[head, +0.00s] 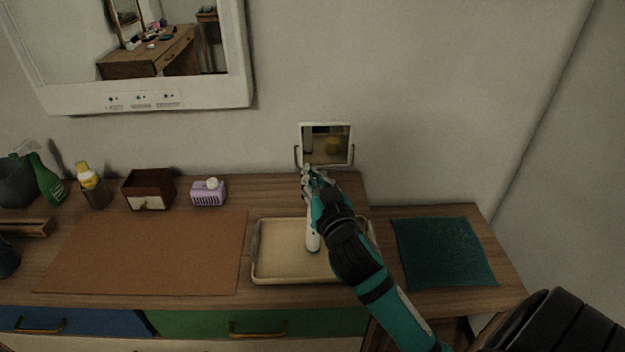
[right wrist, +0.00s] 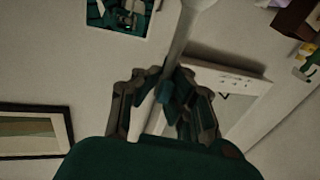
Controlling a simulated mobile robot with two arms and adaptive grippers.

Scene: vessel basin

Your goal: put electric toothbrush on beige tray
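My right gripper (head: 315,186) is over the far side of the beige tray (head: 277,277), its arm coming in from the lower right. It is shut on the electric toothbrush (head: 313,240). The white toothbrush handle shows below the fingers, in front of the tray's interior. In the right wrist view the white toothbrush (right wrist: 184,35) runs between the fingers of the gripper (right wrist: 165,85), with parts on both sides of them. I cannot tell whether the toothbrush touches the tray. My forearm hides the tray's right part. My left gripper is not in view.
A small mirror (head: 326,147) stands behind the tray. A brown mat (head: 150,252) lies to its left, a dark teal cloth (head: 444,252) to its right. A purple holder (head: 209,194), a wooden box (head: 148,190) and bottles (head: 48,180) stand along the back left.

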